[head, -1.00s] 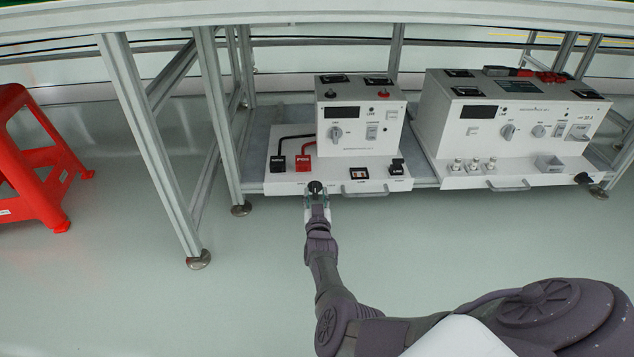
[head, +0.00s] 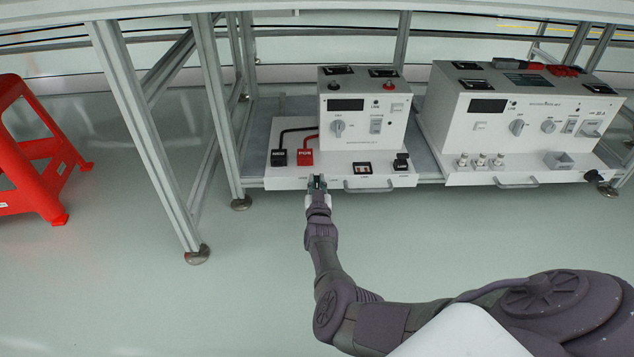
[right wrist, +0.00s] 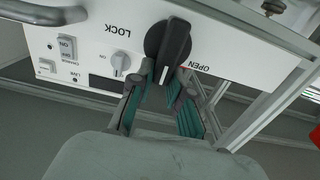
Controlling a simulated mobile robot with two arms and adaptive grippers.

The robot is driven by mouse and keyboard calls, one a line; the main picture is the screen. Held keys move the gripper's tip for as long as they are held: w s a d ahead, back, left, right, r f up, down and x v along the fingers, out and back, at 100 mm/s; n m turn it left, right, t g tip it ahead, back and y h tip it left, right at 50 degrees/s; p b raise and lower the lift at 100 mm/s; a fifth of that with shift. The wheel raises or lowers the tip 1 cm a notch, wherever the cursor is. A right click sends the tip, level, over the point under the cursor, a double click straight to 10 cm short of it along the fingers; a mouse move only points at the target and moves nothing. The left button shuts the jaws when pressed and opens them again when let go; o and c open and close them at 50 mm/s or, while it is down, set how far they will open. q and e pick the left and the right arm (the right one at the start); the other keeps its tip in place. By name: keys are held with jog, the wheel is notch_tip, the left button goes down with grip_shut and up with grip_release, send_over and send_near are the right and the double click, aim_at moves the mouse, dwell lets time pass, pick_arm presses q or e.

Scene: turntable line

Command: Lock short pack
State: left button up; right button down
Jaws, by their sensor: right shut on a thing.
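The smaller white unit (head: 362,140) stands at left on the low shelf, with a dial, a switch and a dark display. Its front tray (head: 290,183) holds a black clamp block (head: 279,157) and a red one marked POS (head: 305,157). My right gripper (head: 317,180) is at the tray's front edge. In the right wrist view a black knob (right wrist: 170,45) with a raised bar sits between the words LOCK and OPEN. My right gripper (right wrist: 163,92) is shut on the knob's bar; in the head view it mostly hides the knob. My left gripper is out of view.
A larger white unit (head: 520,122) stands on the right, with a handle and small terminals on its front tray. Metal table legs (head: 150,140) rise left of the gripper. A red stool (head: 35,160) is at far left. The floor in front is clear.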

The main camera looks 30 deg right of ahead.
aim_at(326, 180)
jog(key=shift+d+m, duration=0.1)
jog(key=shift+m, duration=0.2)
jog(key=shift+s+d+f+m+b, duration=0.35)
jog(key=shift+m+b, duration=0.3)
jog(key=shift+m, duration=2.2)
jog(key=shift+s+d+f+m+b, duration=0.1)
jog(key=shift+d+f+m+b, duration=0.4)
jog(key=shift+m, duration=2.4)
jog(key=shift+s+d+f+m+b, duration=0.25)
jog(key=shift+f+m+b, duration=0.4)
jog(key=shift+m, duration=2.2)
jog(key=shift+r, duration=0.15)
jog(key=c, duration=1.1)
grip_release()
